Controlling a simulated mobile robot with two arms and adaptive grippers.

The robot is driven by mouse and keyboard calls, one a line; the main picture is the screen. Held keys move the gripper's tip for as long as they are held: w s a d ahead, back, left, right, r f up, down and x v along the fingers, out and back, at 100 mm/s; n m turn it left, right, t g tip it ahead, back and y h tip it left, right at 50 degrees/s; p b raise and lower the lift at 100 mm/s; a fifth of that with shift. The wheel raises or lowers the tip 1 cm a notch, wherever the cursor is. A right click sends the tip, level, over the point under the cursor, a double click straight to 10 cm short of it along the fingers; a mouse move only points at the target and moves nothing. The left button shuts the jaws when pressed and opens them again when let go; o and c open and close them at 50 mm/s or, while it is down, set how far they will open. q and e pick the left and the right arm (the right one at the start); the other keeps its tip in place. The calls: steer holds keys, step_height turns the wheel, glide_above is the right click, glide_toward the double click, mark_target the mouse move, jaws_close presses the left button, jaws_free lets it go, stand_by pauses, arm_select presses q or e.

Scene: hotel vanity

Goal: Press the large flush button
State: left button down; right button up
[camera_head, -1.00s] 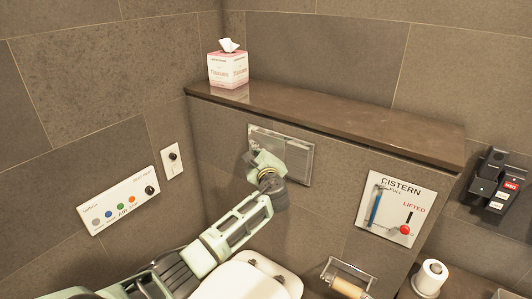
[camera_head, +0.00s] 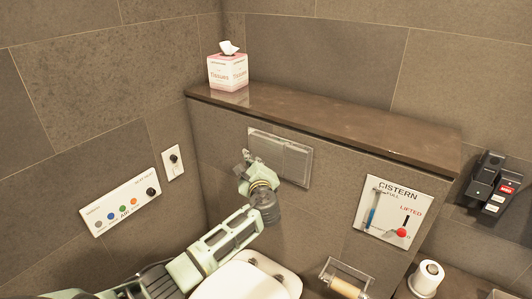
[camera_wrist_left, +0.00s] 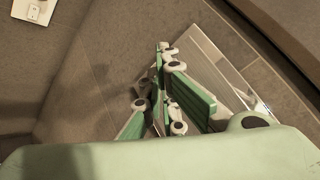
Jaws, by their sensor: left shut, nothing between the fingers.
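The flush plate (camera_head: 292,160) is a grey rectangle on the tiled wall below the ledge. It has two button panels side by side; I cannot clearly tell the large one's full outline. My left gripper (camera_head: 246,157) is shut and empty, at the plate's lower left edge, covering a little of that corner in the head view. In the left wrist view the shut fingers (camera_wrist_left: 163,50) show beside the plate (camera_wrist_left: 212,62), and partly hide it. I cannot tell whether the fingertips touch it. My right gripper is not in view.
A tissue box (camera_head: 228,71) stands on the brown ledge (camera_head: 330,115). A cistern panel (camera_head: 388,232) and a paper holder (camera_head: 346,283) are to the right. A control panel (camera_head: 119,204) is on the left wall. The toilet lid (camera_head: 243,281) lies below.

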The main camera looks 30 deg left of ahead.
arm_select(q)
steer(key=s+p, duration=0.1)
steer(key=s, duration=0.2)
steer(key=shift+s+a+p, duration=0.15)
steer(key=shift+p, duration=0.15)
stand_by(0.6)
